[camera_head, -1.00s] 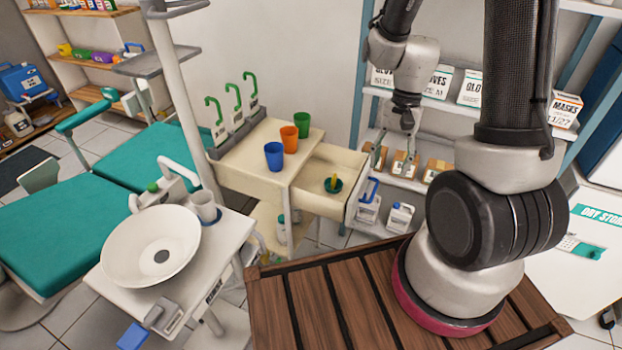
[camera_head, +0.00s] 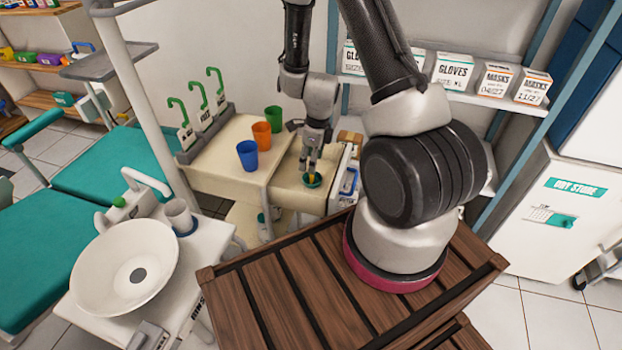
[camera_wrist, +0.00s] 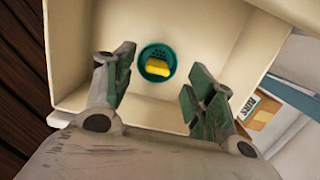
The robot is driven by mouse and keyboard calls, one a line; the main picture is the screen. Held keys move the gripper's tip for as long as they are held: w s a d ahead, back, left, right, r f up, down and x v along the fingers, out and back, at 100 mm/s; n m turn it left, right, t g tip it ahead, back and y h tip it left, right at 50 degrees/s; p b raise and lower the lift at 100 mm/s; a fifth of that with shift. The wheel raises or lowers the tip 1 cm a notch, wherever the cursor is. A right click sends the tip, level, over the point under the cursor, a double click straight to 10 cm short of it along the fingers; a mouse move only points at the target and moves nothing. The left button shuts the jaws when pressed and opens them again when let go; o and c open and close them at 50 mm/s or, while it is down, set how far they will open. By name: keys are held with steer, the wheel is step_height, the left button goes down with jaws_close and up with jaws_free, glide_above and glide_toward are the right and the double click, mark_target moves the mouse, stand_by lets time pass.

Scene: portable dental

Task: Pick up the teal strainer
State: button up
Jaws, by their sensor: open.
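The teal strainer (camera_wrist: 157,74) is a small round cup with holes in its floor and a yellow piece (camera_wrist: 158,67) in it. It sits inside the open cream drawer (camera_wrist: 95,30) in the wrist view. In the head view the strainer (camera_head: 312,181) shows just below my gripper (camera_head: 312,166). My gripper (camera_wrist: 162,92) is open and empty, with its fingers pointing down into the drawer, one to each side of the strainer in the wrist view. I cannot tell how far above the strainer the fingertips are.
Blue (camera_head: 247,154), orange (camera_head: 262,134) and green (camera_head: 277,116) cups stand on the cabinet top left of the drawer. A white basin (camera_head: 124,268) is at the lower left. Shelves with glove boxes (camera_head: 452,68) stand behind.

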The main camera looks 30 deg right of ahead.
mark_target(312, 176)
step_height(312, 176, down, 5)
steer(key=shift+s+d+f, duration=0.1)
steer(key=shift+s+d, duration=0.05)
steer(key=c, duration=0.9)
